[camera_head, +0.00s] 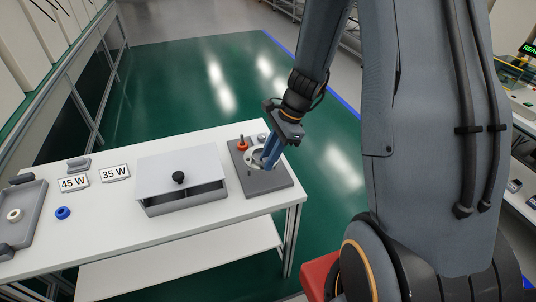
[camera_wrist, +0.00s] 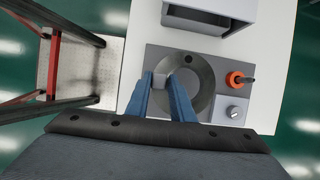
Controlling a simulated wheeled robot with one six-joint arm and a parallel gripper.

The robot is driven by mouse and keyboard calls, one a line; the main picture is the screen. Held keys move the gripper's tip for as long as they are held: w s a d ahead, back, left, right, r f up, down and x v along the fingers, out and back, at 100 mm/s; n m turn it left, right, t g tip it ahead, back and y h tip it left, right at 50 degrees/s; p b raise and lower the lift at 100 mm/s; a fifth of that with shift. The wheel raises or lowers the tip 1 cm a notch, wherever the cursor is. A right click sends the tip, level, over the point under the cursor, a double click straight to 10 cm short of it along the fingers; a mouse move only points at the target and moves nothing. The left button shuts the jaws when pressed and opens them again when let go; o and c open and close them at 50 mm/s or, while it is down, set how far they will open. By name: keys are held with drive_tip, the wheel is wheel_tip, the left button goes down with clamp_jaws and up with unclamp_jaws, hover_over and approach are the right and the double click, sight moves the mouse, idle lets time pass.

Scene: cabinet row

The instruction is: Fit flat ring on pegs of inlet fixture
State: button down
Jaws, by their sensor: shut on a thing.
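The inlet fixture is a grey plate (camera_head: 268,182) at the right end of the white table; it also shows in the wrist view (camera_wrist: 222,62). The flat ring (camera_wrist: 206,76) is grey, with a dark hole near its top, and lies over the plate in the wrist view. My gripper (camera_head: 267,164) points down over the fixture. The pegs cannot be made out clearly, and I cannot tell whether the ring sits flat on the plate.
A grey box with a black knob (camera_head: 180,178) stands left of the fixture. Labels, a blue ring (camera_head: 62,213) and a grey tray (camera_head: 35,216) are farther left.

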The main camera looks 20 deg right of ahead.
drive_tip(key=shift+f+b, duration=0.85)
drive_tip(key=shift+f, duration=0.65)
drive_tip(key=shift+f+b, duration=0.8)
drive_tip(key=shift+f, duration=0.9)
idle(1.2)
drive_tip(key=c, duration=1.6)
unclamp_jaws()
drive_tip(key=v, duration=0.8)
